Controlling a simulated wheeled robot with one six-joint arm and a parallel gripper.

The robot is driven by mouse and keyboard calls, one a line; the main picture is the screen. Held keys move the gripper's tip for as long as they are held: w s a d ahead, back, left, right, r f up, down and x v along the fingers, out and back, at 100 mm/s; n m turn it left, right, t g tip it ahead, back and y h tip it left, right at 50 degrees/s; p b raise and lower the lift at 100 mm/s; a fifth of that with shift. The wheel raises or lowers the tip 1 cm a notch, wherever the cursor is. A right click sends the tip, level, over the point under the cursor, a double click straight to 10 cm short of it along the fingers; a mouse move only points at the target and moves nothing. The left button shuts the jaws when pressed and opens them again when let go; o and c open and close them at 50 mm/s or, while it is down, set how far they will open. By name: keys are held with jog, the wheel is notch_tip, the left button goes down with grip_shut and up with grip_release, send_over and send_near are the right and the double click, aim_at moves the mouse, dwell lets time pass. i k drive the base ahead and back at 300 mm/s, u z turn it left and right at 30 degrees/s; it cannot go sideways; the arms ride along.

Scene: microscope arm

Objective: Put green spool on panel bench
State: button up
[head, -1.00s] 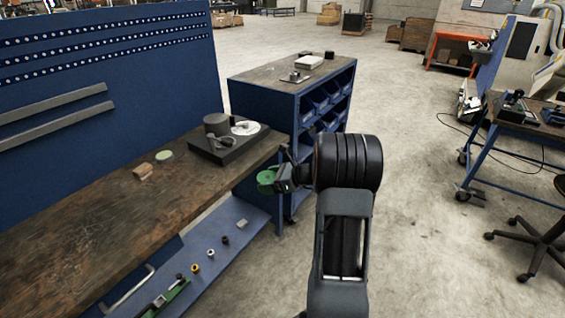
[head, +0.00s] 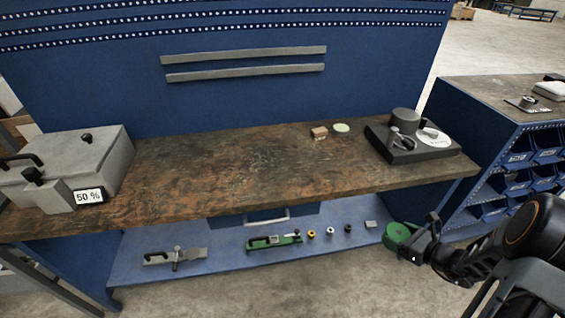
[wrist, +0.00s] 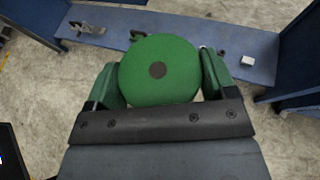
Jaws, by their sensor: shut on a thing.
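The green spool (head: 397,236) is a round green piece at the end of my arm, at the right in the head view. In the wrist view the spool (wrist: 160,72) shows as a green disc with a dark centre hole. My gripper (head: 412,243) is shut on it, one finger at each side, as the wrist view (wrist: 160,84) shows. It holds the spool in front of the bench's right part, seemingly below the top's height. The panel bench (head: 215,170) has a worn brown top and a blue perforated back panel (head: 240,95).
On the bench top are a grey case (head: 75,165) at left, a small wooden block (head: 319,132), a pale green disc (head: 341,128) and a black device (head: 410,145) at right. The top's middle is clear. The lower shelf (head: 215,262) holds tools. A blue bin cabinet (head: 500,130) stands at right.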

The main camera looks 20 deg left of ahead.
aim_at(267, 168)
jog(key=z, duration=2.2)
jog(key=k, duration=1.8)
jog(key=u, duration=1.6)
